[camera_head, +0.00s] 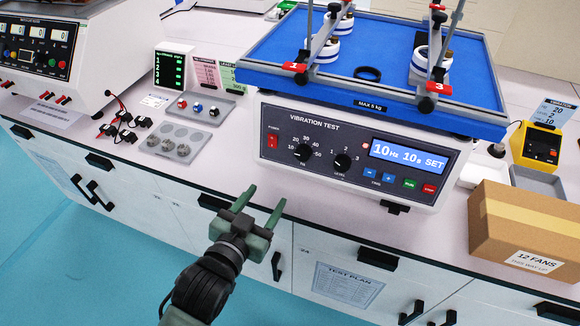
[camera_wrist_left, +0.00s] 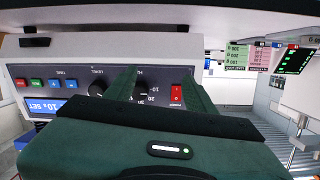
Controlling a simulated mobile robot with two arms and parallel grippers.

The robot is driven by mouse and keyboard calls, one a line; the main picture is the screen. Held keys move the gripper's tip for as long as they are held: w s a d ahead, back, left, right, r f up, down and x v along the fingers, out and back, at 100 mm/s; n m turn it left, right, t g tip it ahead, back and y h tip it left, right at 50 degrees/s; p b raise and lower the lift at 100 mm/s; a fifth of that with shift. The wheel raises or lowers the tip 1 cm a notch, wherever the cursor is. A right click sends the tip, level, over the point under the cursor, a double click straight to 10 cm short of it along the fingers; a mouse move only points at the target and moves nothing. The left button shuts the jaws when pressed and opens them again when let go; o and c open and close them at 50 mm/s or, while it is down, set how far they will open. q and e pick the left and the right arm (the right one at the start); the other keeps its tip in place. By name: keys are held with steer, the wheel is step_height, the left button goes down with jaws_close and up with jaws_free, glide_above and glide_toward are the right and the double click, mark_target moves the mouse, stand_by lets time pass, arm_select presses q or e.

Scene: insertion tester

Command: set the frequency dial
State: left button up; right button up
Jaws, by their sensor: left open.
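The vibration tester's front panel (camera_head: 350,135) holds the black frequency dial (camera_head: 303,152), marked Hz, on its left part. The dial's pointer direction is too small to tell. The display (camera_head: 408,156) reads 10 Hz, 10 s, SET. My left gripper (camera_head: 265,196) is open and empty, in front of and below the panel, apart from the dial. In the upside-down left wrist view, the dial (camera_wrist_left: 142,88) shows between the open fingers, close to one finger and partly hidden by it. My right gripper is not in view.
The level dial (camera_head: 342,162) sits right of the frequency dial, and the red power switch (camera_head: 272,140) left of it. A blue shaker table (camera_head: 290,60) overhangs the panel. A cardboard box (camera_head: 530,225) stands at right. A grey tray of weights (camera_head: 172,142) lies at left.

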mark_target(301, 156)
arm_select(q)
steer(key=w+d+r, duration=0.1)
steer(key=w+d, duration=0.1)
steer(key=w+d+r+m+t+h, duration=0.1)
steer(key=w+d, duration=0.1)
steer(key=w, duration=0.1)
steer(key=w+d+r+h+p, duration=0.1)
steer(key=w+d+r, duration=0.1)
steer(key=w+d, duration=0.1)
steer(key=shift+w+t, duration=0.2)
steer(key=shift+t, duration=0.2)
steer(key=shift+m, duration=0.3)
jaws_close()
